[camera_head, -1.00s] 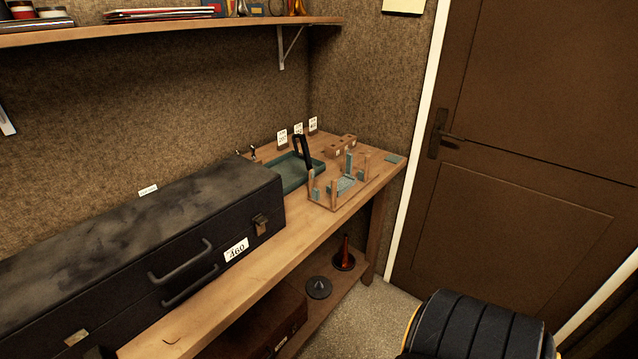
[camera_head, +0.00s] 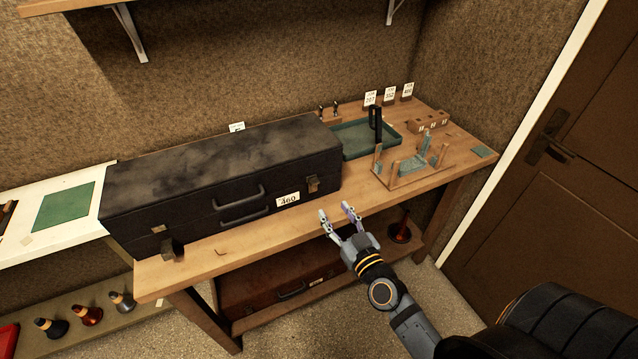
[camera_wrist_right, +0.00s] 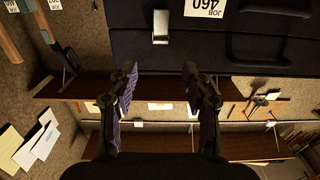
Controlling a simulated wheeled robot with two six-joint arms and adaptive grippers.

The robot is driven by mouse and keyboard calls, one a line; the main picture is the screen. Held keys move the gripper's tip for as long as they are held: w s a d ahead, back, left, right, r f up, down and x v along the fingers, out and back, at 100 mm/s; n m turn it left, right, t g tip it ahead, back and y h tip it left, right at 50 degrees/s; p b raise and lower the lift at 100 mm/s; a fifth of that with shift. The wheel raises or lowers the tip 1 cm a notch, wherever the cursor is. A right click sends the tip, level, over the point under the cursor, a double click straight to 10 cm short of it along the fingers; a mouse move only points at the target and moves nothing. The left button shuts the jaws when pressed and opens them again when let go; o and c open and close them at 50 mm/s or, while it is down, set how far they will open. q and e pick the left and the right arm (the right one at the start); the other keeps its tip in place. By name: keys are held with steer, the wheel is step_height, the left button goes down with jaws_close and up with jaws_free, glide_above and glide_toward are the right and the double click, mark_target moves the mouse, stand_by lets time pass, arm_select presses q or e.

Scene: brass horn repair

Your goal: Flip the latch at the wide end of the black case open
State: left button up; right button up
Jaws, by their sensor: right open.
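The long black case (camera_head: 220,178) lies closed on the wooden bench with its handles facing me. A brass latch (camera_head: 313,184) sits on its front near the right end, beside the 460 label (camera_head: 288,199). A small metal plate (camera_head: 158,229) is near the left end. My right gripper (camera_head: 335,210) is open and empty, in front of and below the right latch, apart from the case. In the right wrist view the latch (camera_wrist_right: 160,27) shows upright-plated ahead, between the lines of the open fingers (camera_wrist_right: 158,70). My left gripper is out of view.
A dark block (camera_head: 171,249) sits by the case's front left corner. A green tray (camera_head: 365,138) and a wooden rack with teal pieces (camera_head: 413,165) stand right of the case. A brown case (camera_head: 270,292) is on the lower shelf. The bench's front strip is mostly clear.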

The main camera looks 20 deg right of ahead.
mark_target(316, 184)
steer(key=w, duration=0.3)
steer(key=w+p, duration=0.1)
steer(key=w, duration=0.3)
steer(key=w+p, duration=0.1)
steer(key=w, duration=0.2)
steer(key=shift+w+a, duration=0.25)
steer(key=shift+w, duration=0.1)
